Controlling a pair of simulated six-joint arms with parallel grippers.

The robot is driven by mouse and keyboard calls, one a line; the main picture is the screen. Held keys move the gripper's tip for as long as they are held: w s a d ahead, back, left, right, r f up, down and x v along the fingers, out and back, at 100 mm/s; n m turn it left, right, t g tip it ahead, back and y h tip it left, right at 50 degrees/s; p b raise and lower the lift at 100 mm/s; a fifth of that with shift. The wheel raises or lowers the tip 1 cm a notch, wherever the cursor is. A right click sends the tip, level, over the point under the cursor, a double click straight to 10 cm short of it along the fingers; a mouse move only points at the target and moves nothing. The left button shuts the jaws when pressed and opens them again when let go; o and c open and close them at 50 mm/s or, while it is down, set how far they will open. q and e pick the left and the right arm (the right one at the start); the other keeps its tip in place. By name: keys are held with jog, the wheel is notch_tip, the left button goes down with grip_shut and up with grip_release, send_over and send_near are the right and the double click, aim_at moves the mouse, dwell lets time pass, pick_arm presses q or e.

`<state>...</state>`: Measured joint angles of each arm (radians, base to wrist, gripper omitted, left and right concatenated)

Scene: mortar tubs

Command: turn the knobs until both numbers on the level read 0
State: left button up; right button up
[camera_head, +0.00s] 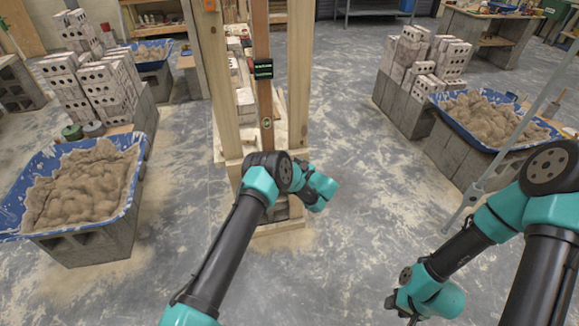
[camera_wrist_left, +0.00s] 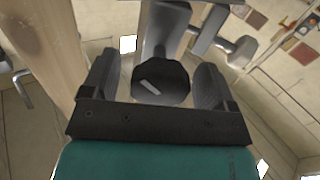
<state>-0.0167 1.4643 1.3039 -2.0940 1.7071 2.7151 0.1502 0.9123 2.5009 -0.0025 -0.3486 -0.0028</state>
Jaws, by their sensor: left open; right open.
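The level (camera_head: 264,95) is a brown upright strip between wooden posts in the head view. Its dark display (camera_head: 264,69) shows small green text, too small to read. A round yellow-green vial (camera_head: 267,122) sits lower on it. In the left wrist view, a black faceted knob (camera_wrist_left: 160,84) with a white mark lies between the fingers of my left gripper (camera_wrist_left: 157,66). The fingers are apart, one on each side; contact is unclear. A second, greyer knob (camera_wrist_left: 240,50) on a rod is to the right. My right gripper (camera_head: 396,307) is low over the floor, away from the frame, holding nothing visible.
Wooden posts (camera_head: 301,75) stand close around the level. Blue mortar tubs on blocks stand at left (camera_head: 130,190) and right (camera_head: 473,137). Stacks of bricks (camera_head: 420,58) stand behind them. The floor (camera_head: 350,250) between my arms is clear.

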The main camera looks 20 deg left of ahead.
pick_arm(q)
jog(key=v, duration=1.6)
jog(key=shift+s, duration=0.1)
